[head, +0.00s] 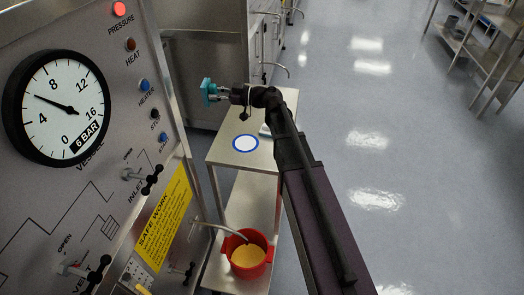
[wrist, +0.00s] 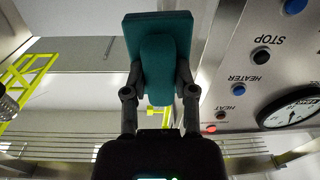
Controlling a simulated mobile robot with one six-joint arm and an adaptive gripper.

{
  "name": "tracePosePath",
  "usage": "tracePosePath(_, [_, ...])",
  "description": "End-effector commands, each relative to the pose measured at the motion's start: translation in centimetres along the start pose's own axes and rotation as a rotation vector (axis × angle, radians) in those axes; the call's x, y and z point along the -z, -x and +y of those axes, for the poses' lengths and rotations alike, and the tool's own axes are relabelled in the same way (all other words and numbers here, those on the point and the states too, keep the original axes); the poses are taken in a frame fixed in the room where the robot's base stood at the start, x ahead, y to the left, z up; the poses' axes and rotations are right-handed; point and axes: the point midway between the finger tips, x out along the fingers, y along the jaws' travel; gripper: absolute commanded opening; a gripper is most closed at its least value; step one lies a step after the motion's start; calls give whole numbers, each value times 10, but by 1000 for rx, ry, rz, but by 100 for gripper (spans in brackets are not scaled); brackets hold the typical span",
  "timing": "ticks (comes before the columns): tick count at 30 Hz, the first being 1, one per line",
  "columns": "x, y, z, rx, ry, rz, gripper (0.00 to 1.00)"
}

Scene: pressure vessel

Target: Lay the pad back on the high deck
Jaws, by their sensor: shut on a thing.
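The teal pad (head: 207,91) is held in my gripper (head: 219,92) in the head view, in the air above and a little left of the steel trolley. In the wrist view the pad (wrist: 158,52) sits between the two fingers of my gripper (wrist: 157,85), which is shut on its raised grip. The pad's flat plate faces away from the gripper. The trolley's high deck (head: 228,155) is below, with a blue-ringed white disc (head: 245,143) on it. My arm hides part of the deck's right side.
A red bucket (head: 248,256) with yellow content stands on the trolley's lower shelf, a spout reaching over it. The vessel panel with its gauge (head: 55,108), buttons and valve handles (head: 150,180) stands close at left. Open floor (head: 400,160) lies to the right.

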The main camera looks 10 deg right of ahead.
Motion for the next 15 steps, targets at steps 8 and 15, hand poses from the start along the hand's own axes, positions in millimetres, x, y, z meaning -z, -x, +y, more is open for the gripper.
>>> tracePosePath(8, [0, -2, -1, 3, 0, 1, 0])
tracePosePath(15, [-6, -2, -8, 17, 0, -31, 0])
